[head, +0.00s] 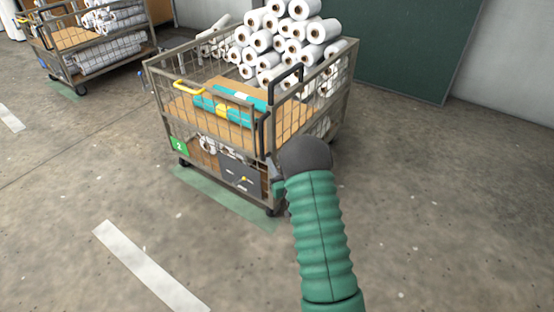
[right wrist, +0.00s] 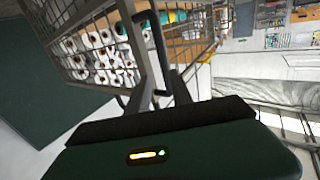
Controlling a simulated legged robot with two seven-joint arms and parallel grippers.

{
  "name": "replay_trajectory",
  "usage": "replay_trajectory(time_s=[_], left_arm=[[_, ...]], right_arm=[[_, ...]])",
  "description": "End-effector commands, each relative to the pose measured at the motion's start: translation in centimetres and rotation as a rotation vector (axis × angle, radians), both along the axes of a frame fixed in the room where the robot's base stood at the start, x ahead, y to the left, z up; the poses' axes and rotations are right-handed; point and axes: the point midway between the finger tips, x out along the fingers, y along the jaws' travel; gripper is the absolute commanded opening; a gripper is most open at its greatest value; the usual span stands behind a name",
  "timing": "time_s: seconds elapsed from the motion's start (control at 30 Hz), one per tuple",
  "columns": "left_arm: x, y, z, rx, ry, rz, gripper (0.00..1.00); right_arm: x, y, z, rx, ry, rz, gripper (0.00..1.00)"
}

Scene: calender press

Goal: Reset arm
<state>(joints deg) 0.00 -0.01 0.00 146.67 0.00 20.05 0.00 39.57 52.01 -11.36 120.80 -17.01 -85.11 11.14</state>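My right arm (head: 322,235), in a green ribbed sleeve, reaches up from the bottom of the head view to a dark rounded wrist at the near corner of a wire-mesh cart (head: 225,125). The wrist hides most of my right gripper there. In the right wrist view my right gripper (right wrist: 161,74) has its two dark fingers apart with a gap between the tips. A black cart handle (right wrist: 133,25) rises just beyond the fingers; I cannot tell whether they touch it. My left arm and gripper are not in view.
The cart carries stacked white rolls (head: 285,40) and a cardboard box with teal packs (head: 222,105). A yellow handle (head: 190,88) is on its side. Another loaded cart (head: 75,40) stands at the back left. A dark green panel (head: 420,45) is behind. The floor in front and right is clear.

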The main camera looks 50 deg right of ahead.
Motion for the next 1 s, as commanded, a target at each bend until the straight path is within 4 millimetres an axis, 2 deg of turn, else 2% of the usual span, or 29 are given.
replay_trajectory(time_s=[0.1, 0.5, 0.57, 0.63, 0.67, 0.73, 0.77, 0.83, 0.93, 1.0], left_arm=[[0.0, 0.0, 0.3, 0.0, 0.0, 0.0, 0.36], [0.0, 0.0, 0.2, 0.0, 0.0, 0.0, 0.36], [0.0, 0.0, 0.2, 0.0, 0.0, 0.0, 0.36], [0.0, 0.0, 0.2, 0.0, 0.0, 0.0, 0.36], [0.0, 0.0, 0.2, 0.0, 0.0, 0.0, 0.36], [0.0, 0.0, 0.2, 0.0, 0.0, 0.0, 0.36], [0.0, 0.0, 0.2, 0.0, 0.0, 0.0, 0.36], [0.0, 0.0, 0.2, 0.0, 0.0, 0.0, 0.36], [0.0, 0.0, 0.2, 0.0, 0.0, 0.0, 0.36], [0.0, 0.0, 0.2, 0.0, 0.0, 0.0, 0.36]], right_arm=[[-0.7, 0.4, 0.0, 0.0, 0.0, 0.0, 0.27], [-0.7, 0.4, 0.0, 0.0, -0.001, 0.001, 0.27], [-0.4, 0.7, 0.0, 0.003, 0.007, 0.004, 0.27], [0.6, 1.8, 0.1, 0.022, 0.045, 0.013, 0.27], [1.3, 2.6, 0.1, 0.037, 0.076, 0.02, 0.27], [2.9, 5.7, -0.2, 0.089, 0.184, 0.043, 0.27], [3.6, 7.6, -0.3, 0.115, 0.241, 0.06, 0.27], [4.1, 12.9, -1.0, 0.18, 0.402, 0.106, 0.27], [2.3, 20.8, -2.1, 0.256, 0.639, 0.186, 0.27], [-0.1, 25.4, -2.6, 0.292, 0.783, 0.239, 0.27]])
